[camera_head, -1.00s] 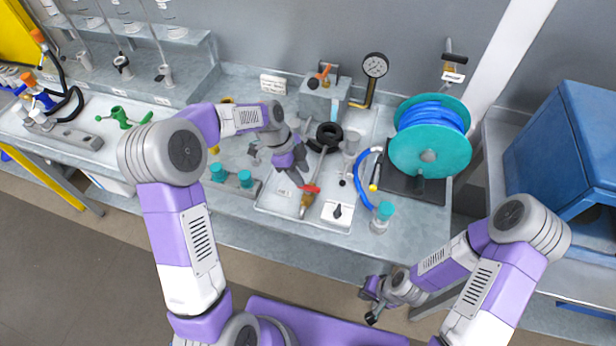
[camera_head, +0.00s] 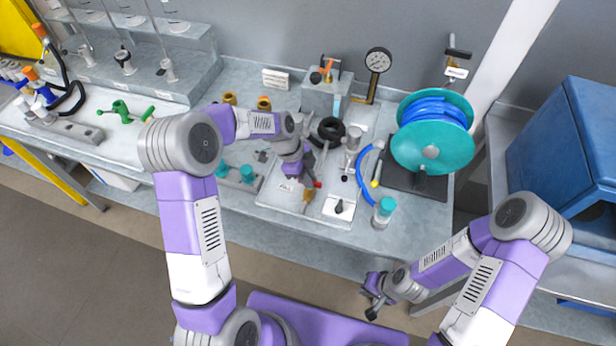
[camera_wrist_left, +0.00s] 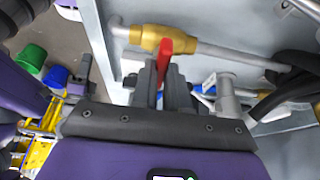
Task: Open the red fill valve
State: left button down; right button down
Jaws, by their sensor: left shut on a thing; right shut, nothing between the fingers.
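The red fill valve has a red lever handle (camera_wrist_left: 165,60) on a brass body (camera_wrist_left: 152,37) set in a grey pipe, seen in the left wrist view. In the head view the brass body (camera_head: 307,195) sits on the tray, with only the red tip of the handle (camera_head: 318,184) showing beside my gripper. My left gripper (camera_head: 305,176) is shut on the red handle; its fingers (camera_wrist_left: 161,82) are on either side of the lever in the wrist view. The rest of the handle is hidden by the fingers. My right gripper (camera_head: 371,304) is shut and empty, in front of the bench.
A white plate with a black knob (camera_head: 339,207) lies right of the valve. A teal-capped jar (camera_head: 383,212), a blue hose (camera_head: 364,182) and a teal reel (camera_head: 440,155) stand further right. Teal-capped fittings (camera_head: 247,173) are to the left, and a black ring (camera_head: 330,130) is behind.

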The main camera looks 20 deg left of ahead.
dwell(0.3)
pick_arm(q)
jog(key=n+t+b, duration=0.1)
jog(key=n+b, duration=0.1)
jog(key=n, duration=0.1)
jog(key=shift+s+f+n+b, duration=0.1)
jog(key=shift+n+b, duration=0.3)
jog(key=n+t+b, duration=0.1)
jog(key=n, duration=0.1)
jog(key=shift+n+y, duration=0.3)
jog(key=shift+s+d+n+t, duration=0.1)
jog(key=shift+n+t, duration=0.4)
jog(key=shift+n, duration=0.4)
jog(key=shift+d+n+t+y, duration=0.1)
jog(key=shift+n+t+y, duration=0.3)
jog(key=shift+n, duration=0.5)
jog(key=n+y, duration=0.1)
jog(key=n, duration=0.1)
jog(key=shift+r+n, duration=0.2)
jog(key=shift+n, duration=0.2)
jog(key=n+y+p, duration=0.1)
jog(key=n, duration=0.1)
jog(key=n+y+p, duration=0.1)
jog(key=n, duration=0.1)
jog(key=shift+d+n+t, duration=0.1)
jog(key=shift+n+t, duration=0.3)
jog(key=shift+f, duration=0.1)
